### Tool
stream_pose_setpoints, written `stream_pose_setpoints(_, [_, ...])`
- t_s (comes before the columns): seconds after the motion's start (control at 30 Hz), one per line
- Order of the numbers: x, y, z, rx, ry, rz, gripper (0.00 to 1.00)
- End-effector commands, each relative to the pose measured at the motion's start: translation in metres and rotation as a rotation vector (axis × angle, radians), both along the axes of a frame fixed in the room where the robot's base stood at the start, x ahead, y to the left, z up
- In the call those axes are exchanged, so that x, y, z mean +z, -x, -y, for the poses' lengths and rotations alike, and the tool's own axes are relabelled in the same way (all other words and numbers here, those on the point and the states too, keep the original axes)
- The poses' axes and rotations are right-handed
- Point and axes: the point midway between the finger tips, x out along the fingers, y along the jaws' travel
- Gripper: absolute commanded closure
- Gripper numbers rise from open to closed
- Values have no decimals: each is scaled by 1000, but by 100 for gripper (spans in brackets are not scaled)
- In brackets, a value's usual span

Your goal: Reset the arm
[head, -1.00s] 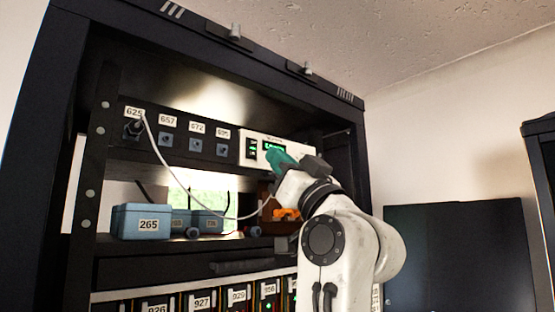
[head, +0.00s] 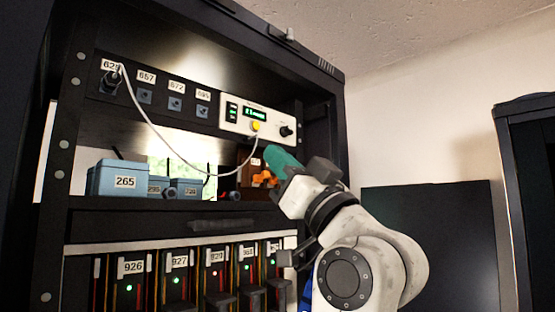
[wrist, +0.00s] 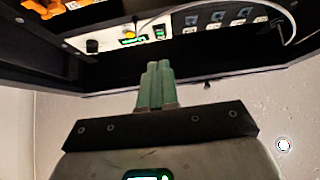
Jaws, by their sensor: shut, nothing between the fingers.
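My arm is white with dark joints and rises from the bottom right in the head view. My gripper (head: 279,160) has green fingers and is in front of the rack's right side, below the white instrument panel (head: 256,122). In the wrist view my gripper (wrist: 159,68) shows its green fingers together, with nothing between them. The panel has a lit green display and a yellow button; it also shows in the wrist view (wrist: 130,33). My fingertips appear apart from the panel.
A black rack (head: 60,170) frames the shelves. A white cable (head: 150,135) hangs from the socket labelled 625 toward the panel. A blue box (head: 124,180) labelled 265 and an orange item (head: 264,180) sit on the shelf. Modules (head: 133,290) with lights stand below. A dark cabinet stands right.

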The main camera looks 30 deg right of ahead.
Motion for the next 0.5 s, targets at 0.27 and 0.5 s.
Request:
stream_pose_setpoints(0.27, [0, 0, 0, 0, 0, 0, 100])
stream_pose_setpoints(0.5, [-54, -24, -1, -18, 30, -128, 100])
